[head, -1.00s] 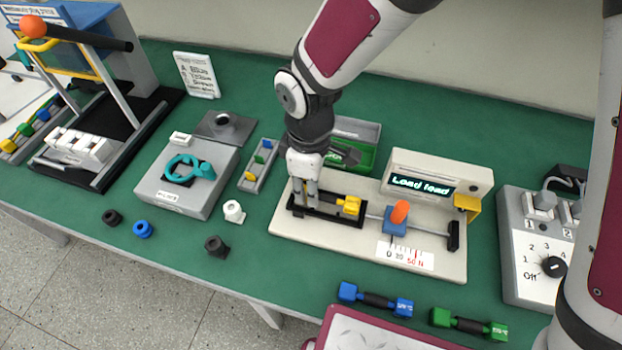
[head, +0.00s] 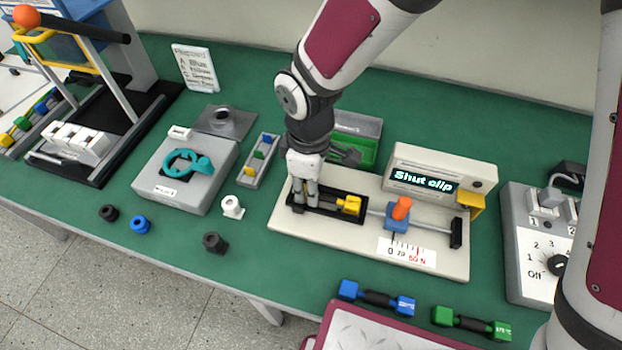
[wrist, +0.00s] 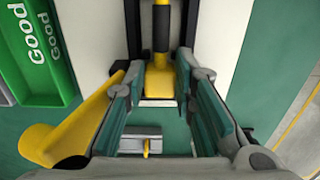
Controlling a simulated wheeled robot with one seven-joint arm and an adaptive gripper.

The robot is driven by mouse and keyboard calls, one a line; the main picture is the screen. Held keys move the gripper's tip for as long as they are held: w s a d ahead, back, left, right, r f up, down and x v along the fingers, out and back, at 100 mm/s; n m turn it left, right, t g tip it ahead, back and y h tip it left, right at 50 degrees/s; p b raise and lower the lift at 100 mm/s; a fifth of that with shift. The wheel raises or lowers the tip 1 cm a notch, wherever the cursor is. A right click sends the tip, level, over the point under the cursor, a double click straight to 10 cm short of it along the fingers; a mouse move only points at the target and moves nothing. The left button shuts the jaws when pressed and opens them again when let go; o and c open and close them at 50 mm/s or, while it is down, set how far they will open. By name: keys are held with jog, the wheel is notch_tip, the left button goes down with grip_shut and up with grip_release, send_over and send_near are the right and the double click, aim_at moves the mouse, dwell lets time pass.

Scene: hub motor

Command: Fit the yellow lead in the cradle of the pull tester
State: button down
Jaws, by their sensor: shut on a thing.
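The yellow lead (head: 348,205) has yellow block ends and a dark middle. It lies along the black cradle (head: 325,209) at the left of the pull tester (head: 440,262). My gripper (head: 305,205) points down at the lead's left end. In the wrist view its fingers (wrist: 160,75) are shut on the near yellow end of the lead (wrist: 160,88). The dark middle runs away from them. My fingers hide part of the cradle, so I cannot tell how deep the lead sits. The tester's display (head: 424,181) reads "Shut clip".
A yellow bar (wrist: 75,115) lies close beside my gripper in the wrist view. A green "Good" tray (wrist: 35,55) is behind the tester. An orange-knobbed blue slider (head: 398,221) is right of the cradle. Blue (head: 376,299) and green leads (head: 471,322) lie in front.

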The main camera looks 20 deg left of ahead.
jog(key=c, duration=1.2)
grip_release()
jog(key=shift+c, duration=0.2)
jog(key=shift+r, duration=0.15)
jog(key=shift+w+r, duration=0.1)
jog(key=shift+r, duration=0.3)
notch_tip(320, 180, up, 11)
jog(key=shift+s, duration=0.2)
